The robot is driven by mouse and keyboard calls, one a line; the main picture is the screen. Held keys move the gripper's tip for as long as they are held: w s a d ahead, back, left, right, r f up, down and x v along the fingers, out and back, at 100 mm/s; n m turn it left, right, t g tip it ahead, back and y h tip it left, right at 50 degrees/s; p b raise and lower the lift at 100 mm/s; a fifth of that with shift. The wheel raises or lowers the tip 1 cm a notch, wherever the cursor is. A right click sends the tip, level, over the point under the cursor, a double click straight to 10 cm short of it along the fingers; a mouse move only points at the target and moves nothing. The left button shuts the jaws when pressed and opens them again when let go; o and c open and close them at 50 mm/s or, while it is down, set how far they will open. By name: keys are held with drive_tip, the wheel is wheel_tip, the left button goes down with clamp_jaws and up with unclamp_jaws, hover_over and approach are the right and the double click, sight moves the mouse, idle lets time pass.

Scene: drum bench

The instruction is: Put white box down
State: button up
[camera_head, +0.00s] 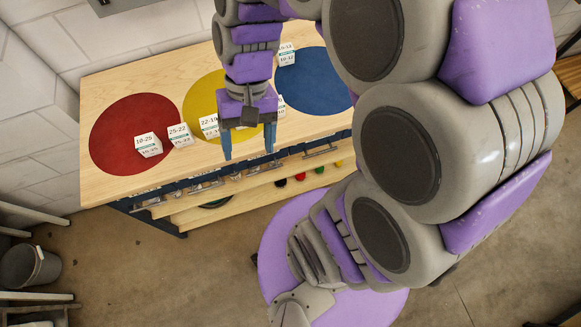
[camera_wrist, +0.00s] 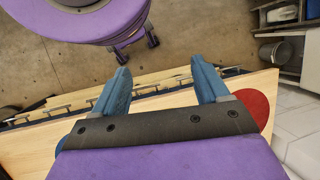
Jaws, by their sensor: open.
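Several small white boxes with printed number labels stand on the wooden bench (camera_head: 105,88). One white box (camera_head: 148,145) is on the red disc, and another (camera_head: 180,135) is at the gap between the red and yellow discs. A third box (camera_head: 209,126) is on the yellow disc, just left of my gripper (camera_head: 248,154). One more box (camera_head: 280,106) is partly hidden behind my gripper, and another (camera_head: 287,54) is at the blue disc's upper left edge. My gripper is open, with nothing between its blue fingers in the wrist view (camera_wrist: 163,88).
The red disc (camera_head: 112,130), yellow disc (camera_head: 197,95) and blue disc (camera_head: 318,80) lie across the bench top. A lower shelf (camera_head: 245,200) holds small coloured items. A grey bin (camera_head: 30,267) stands on the floor at left. My arm hides much of the right side.

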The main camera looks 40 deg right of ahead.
drive_tip(key=s+d+n+t+h, duration=0.1)
drive_tip(key=s+d+n+h, duration=0.2)
drive_tip(key=s, duration=0.6)
drive_tip(key=shift+s+f+t, duration=0.2)
drive_tip(key=shift+s+t, duration=0.1)
drive_tip(key=shift+s, duration=0.05)
drive_tip(key=shift+d+f, duration=0.1)
drive_tip(key=shift+f, duration=0.1)
